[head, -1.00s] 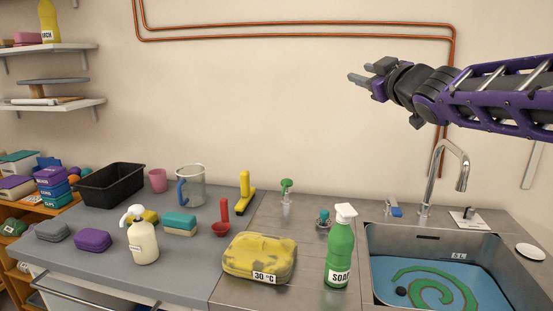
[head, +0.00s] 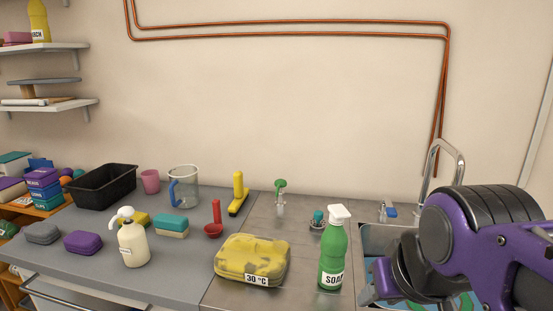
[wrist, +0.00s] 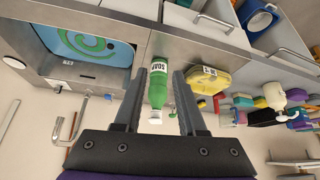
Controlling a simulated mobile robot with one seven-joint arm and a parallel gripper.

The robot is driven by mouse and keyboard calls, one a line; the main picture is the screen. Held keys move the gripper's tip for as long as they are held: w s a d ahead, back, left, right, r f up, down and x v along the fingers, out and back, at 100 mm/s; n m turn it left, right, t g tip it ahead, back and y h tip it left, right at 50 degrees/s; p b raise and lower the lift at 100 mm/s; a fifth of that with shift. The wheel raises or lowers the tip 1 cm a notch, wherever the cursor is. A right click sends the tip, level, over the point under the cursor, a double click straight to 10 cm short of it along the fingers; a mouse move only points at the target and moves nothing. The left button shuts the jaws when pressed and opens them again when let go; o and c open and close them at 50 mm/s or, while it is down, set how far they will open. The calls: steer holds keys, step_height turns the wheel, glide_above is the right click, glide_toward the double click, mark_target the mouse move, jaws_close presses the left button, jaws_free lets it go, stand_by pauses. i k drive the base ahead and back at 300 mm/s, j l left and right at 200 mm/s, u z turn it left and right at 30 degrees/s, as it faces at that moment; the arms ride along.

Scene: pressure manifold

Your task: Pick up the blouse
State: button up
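A folded yellow bundle with grey stains and a "30 °C" tag, which looks like the blouse (head: 252,258), lies on the metal counter left of the green soap bottle (head: 333,252). In the wrist view the blouse (wrist: 209,80) is right of my gripper's fingers, apart from them. My gripper (wrist: 159,72) is open. The soap bottle shows between its fingers in that view, and I cannot tell how far off it is. In the head view my arm fills the lower right and hides most of the gripper.
The sink (wrist: 85,45) with blue water and its tap (head: 442,165) are right of the bottle. A cream pump bottle (head: 133,243), a red scoop (head: 215,222), a jug (head: 185,188) and a black bin (head: 103,186) stand on the counter to the left.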

mark_target(264, 262)
steer(key=i+j+z, duration=0.1)
steer(key=j, duration=0.35)
steer(key=i+j+z, duration=0.15)
steer(key=j, duration=0.35)
steer(key=j+z, duration=0.1)
steer(key=j, duration=0.4)
